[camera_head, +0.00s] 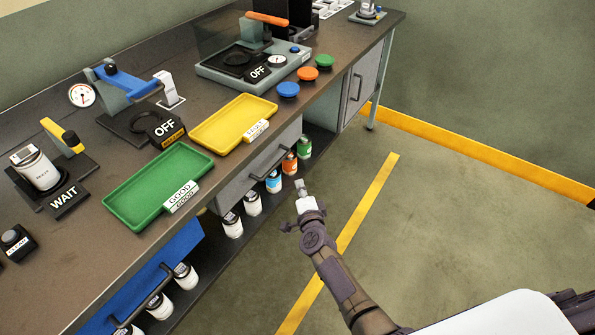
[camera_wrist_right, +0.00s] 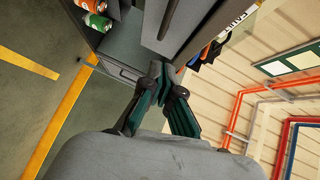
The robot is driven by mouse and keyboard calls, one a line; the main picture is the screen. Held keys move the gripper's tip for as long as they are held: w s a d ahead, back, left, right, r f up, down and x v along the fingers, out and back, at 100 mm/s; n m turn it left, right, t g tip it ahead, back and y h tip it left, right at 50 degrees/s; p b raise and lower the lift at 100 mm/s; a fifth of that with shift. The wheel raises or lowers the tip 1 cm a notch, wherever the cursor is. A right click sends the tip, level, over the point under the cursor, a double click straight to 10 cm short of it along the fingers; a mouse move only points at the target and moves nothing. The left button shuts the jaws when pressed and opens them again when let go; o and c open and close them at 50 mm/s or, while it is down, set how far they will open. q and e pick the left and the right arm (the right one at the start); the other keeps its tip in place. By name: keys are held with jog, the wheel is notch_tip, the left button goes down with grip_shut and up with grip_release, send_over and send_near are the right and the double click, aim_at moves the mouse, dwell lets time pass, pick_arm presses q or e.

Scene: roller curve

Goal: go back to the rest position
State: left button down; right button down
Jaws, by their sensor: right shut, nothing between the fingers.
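My right gripper (camera_head: 301,190) is in front of the bench in the head view, over the floor and near the cans on the lower shelf. Its arm comes in from the lower right. In the right wrist view my right gripper (camera_wrist_right: 168,72) has its dark green fingers closed together at the tips, with nothing between them. My left gripper shows in neither view.
The bench (camera_head: 75,240) runs along the left with a green tray (camera_head: 140,195), a yellow tray (camera_head: 225,115) and several devices. A grey drawer (camera_head: 262,165) and several cans (camera_head: 232,226) are below. The floor (camera_head: 460,220) at right is clear.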

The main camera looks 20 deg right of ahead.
jog(key=s+f+n+g+y, duration=0.3)
jog(key=s+f+n+g, duration=0.7)
jog(key=s+f, duration=1.55)
jog(key=s+d+f+n+g, duration=0.1)
jog(key=s+d+f+n, duration=0.1)
jog(key=s, duration=0.8)
jog(key=s+d+f+n+g+h, duration=0.1)
jog(key=s+f+n, duration=0.3)
jog(key=s, duration=0.6)
jog(key=s+d+f+n+g, duration=0.2)
jog(key=s+f, duration=0.3)
jog(key=s, duration=0.4)
jog(key=shift+s+d+f+n+g+h, duration=0.15)
jog(key=shift+s+d+n+g+h, duration=0.2)
jog(key=shift+n+g, duration=0.45)
